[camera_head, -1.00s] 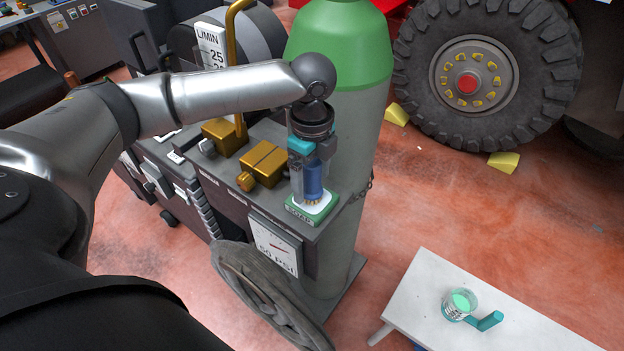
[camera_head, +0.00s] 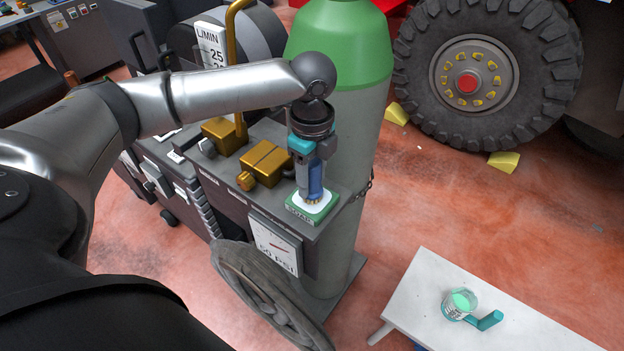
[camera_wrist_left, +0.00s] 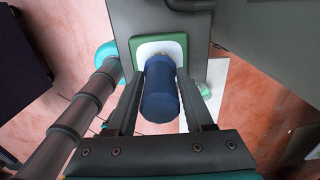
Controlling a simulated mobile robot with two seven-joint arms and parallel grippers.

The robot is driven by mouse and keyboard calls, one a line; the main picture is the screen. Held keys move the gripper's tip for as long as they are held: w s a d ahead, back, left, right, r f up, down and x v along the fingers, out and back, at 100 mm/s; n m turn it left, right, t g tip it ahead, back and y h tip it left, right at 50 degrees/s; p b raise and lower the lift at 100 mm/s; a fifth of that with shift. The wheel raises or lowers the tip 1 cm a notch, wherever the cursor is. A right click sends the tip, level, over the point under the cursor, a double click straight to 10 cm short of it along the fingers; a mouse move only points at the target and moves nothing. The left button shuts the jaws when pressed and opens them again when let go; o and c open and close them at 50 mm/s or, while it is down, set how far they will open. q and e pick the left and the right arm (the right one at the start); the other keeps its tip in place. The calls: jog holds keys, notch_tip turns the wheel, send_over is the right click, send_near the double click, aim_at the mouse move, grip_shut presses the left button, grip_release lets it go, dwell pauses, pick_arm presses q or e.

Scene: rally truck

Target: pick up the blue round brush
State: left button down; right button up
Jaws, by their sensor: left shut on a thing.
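The blue round brush (camera_head: 316,180) stands upright, bristles down, over a small green dish with a white top (camera_head: 322,211) on the grey machine's top. My left gripper (camera_head: 309,176) points down from above and is shut on the brush. In the left wrist view the blue brush body (camera_wrist_left: 160,92) sits between the two fingers, with the green dish (camera_wrist_left: 178,44) beyond it. Whether the bristles touch the dish cannot be told. My right gripper does not show.
A tall green-topped gas cylinder (camera_head: 338,45) stands right behind the gripper. Brass valve blocks (camera_head: 265,163) lie just left of the dish. A white bench (camera_head: 470,270) with a jar of green liquid (camera_head: 461,303) stands at lower right. A truck wheel (camera_head: 480,75) is at upper right.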

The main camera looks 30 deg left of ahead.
pick_arm(q)
jog(key=shift+r, duration=0.15)
notch_tip(320, 180, up, 20)
jog(key=p, duration=0.1)
dwell(0.4)
dwell(0.4)
